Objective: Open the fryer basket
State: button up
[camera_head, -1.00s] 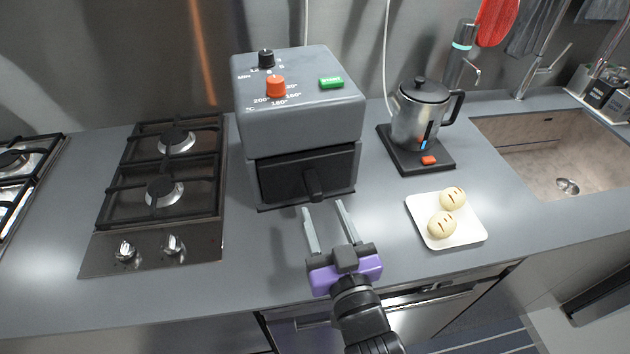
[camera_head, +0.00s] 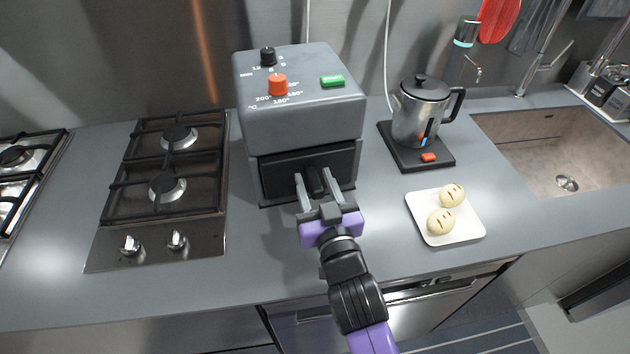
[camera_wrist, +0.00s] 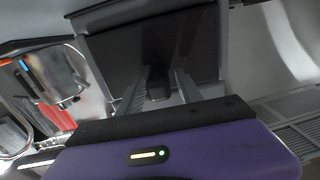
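The grey air fryer (camera_head: 305,115) stands on the counter against the wall. Its dark basket (camera_head: 283,172) is in the lower front and looks shut. The basket's black handle (camera_head: 315,181) sticks out at the front. My purple gripper (camera_head: 314,188) is at the handle, with one finger on each side of it. In the wrist view the handle (camera_wrist: 158,88) also shows between the two grey fingers, with a small gap visible beside it. The fingers are apart and do not look clamped on the handle.
A steel kettle (camera_head: 420,112) on a black base and a white plate (camera_head: 468,233) with two buns stand to the right. A gas hob (camera_head: 212,247) is to the left. The sink (camera_head: 530,150) is at far right. The counter before the fryer is clear apart from my arm.

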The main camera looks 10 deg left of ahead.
grip_shut()
dwell(1.2)
